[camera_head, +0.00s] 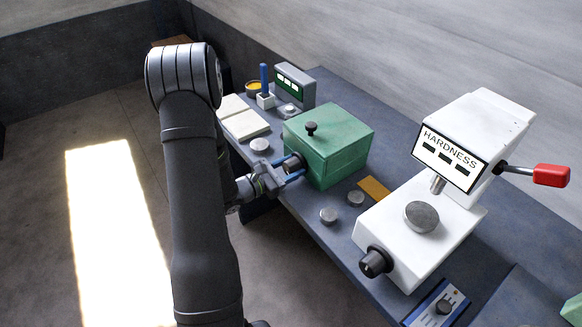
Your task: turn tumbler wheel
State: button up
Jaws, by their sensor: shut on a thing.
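A green box-shaped machine (327,142) stands on the bench with a small black knob (311,128) on its top. A dark round wheel (293,163) sticks out of its left side. My gripper (291,172) is at that side, with its blue fingers shut around the wheel. The fingers hide part of the wheel, so its markings cannot be made out.
The blue-grey bench (318,238) carries a white hardness tester (421,232) with a red-handled lever (551,175) at the right. Metal discs (328,215) lie in front of the green machine. An open book (244,120) and a small display unit (295,86) stand behind it.

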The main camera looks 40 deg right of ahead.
jog(key=shift+m, duration=1.9)
jog(key=o, duration=1)
jog(key=a, duration=1.7)
jog(key=shift+w+a+r, duration=0.15)
jog(key=shift+w+a, duration=0.05)
